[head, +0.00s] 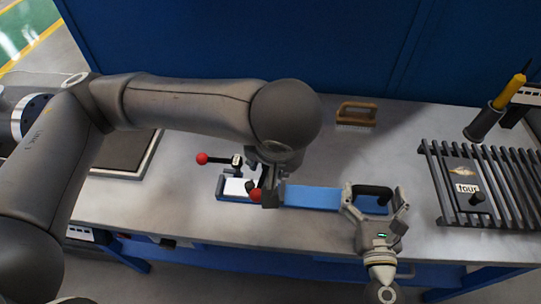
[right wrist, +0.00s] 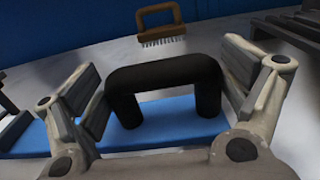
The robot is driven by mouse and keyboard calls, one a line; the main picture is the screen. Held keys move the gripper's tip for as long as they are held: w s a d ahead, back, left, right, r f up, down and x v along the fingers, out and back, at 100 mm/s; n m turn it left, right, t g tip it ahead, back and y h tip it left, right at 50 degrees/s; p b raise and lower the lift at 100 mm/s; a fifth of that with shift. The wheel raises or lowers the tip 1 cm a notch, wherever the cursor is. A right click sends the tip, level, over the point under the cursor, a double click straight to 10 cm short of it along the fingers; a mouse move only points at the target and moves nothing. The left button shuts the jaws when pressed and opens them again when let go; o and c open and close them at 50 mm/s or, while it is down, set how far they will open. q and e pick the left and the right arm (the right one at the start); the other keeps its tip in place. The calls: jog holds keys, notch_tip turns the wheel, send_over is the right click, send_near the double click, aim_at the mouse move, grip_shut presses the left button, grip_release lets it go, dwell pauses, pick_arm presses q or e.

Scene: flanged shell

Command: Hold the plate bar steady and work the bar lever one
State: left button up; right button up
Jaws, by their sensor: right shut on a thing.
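The blue plate bar (head: 312,197) lies along the worktable, with a black arched handle (right wrist: 165,75) at its right end. My right gripper (head: 374,203) is shut on this handle, one finger at each side. Two levers with red ball knobs are at the bar's left end: one knob (head: 202,159) sticks out to the left, the other knob (head: 255,195) is at my left gripper (head: 264,182). Which is lever one I cannot tell. My left gripper points down over the lever mount; my arm hides most of it, and its finger opening does not show clearly.
A wooden brush (head: 356,114) lies behind the bar. At the right is a dark slatted rack (head: 510,185) with a labelled plate, and a yellow-handled tool stands in a dark holder (head: 484,123). A framed dark panel (head: 125,152) is at the left. The table front is clear.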

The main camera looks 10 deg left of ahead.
jog(key=shift+d+r, duration=0.1)
dwell(0.3)
jog(key=o, duration=1.4)
jog(key=shift+o, duration=0.2)
